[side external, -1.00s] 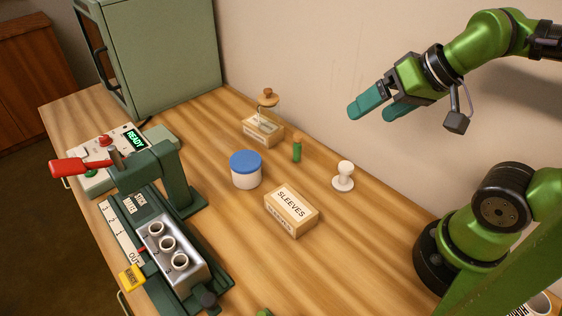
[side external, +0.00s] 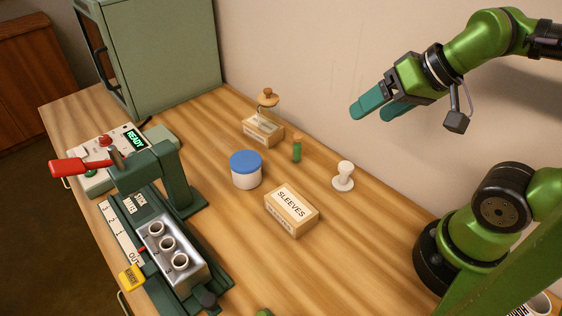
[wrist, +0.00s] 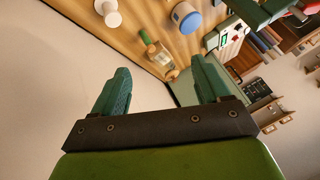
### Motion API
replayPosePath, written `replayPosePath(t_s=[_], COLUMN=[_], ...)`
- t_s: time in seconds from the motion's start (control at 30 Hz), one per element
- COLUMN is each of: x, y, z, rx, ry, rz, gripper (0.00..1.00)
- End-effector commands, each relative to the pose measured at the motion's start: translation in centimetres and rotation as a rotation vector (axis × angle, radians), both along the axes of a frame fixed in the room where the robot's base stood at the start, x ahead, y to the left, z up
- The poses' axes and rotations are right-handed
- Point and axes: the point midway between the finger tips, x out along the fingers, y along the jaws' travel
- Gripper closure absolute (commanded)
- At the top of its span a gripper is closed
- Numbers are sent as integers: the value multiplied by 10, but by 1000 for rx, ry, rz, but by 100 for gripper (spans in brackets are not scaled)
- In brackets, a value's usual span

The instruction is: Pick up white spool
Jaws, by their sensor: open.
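The white spool (side external: 344,176) stands upright on the wooden table near the wall, right of the sleeves box. It also shows at the top left of the wrist view (wrist: 108,12). My gripper (side external: 373,110) is open and empty, raised well above the table, above and to the right of the spool in the side view. In the wrist view its two teal fingers (wrist: 160,85) are spread apart with nothing between them.
A sleeves box (side external: 292,210), a blue-lidded jar (side external: 246,170), a small green cylinder (side external: 297,151) and another box (side external: 263,130) stand near the spool. A green press (side external: 175,185) and cabinet (side external: 160,50) are farther left. The wall is close behind.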

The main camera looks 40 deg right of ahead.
Motion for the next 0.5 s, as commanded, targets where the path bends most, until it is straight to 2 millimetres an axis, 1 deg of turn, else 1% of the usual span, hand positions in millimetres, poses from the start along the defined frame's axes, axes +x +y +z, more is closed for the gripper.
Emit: replayPosePath(t_s=[0.07,0.17,0.3,0.37,0.5], x=[0,2,17,25,44], y=[0,-1,-4,-7,-16], z=[0,-7,-22,-30,-51], rx=[0,0,-31,-69,-182], ry=[1,33,131,193,346], rz=[-1,-2,13,52,208], gripper=[25,25,25,25,25])
